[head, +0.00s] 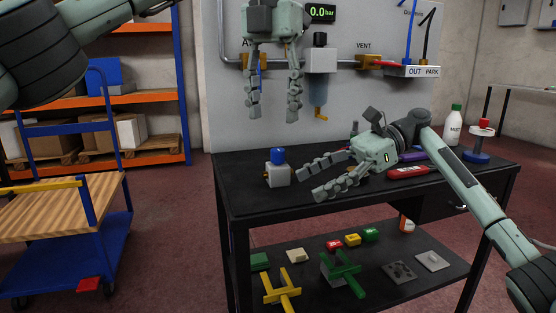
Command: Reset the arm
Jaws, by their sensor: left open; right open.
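My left gripper (273,108) hangs fingers-down in front of the grey panel, above the back of the black table. It is open and empty, its two fingers well apart. My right gripper (310,177) is low over the table top, its fingers pointing left. It is open, with a gap between the fingers, and no object shows between them. A small grey block with a blue cap (278,168) stands on the table just left of the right fingertips. The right hand hides part of the table top behind it.
The black table (237,185) also holds a red tool (408,171), a white bottle (453,127) and a blue-based stand (478,143) at right. Its lower shelf carries several coloured parts. The panel has a gauge (320,12) and valves. A blue cart (70,265) stands at left.

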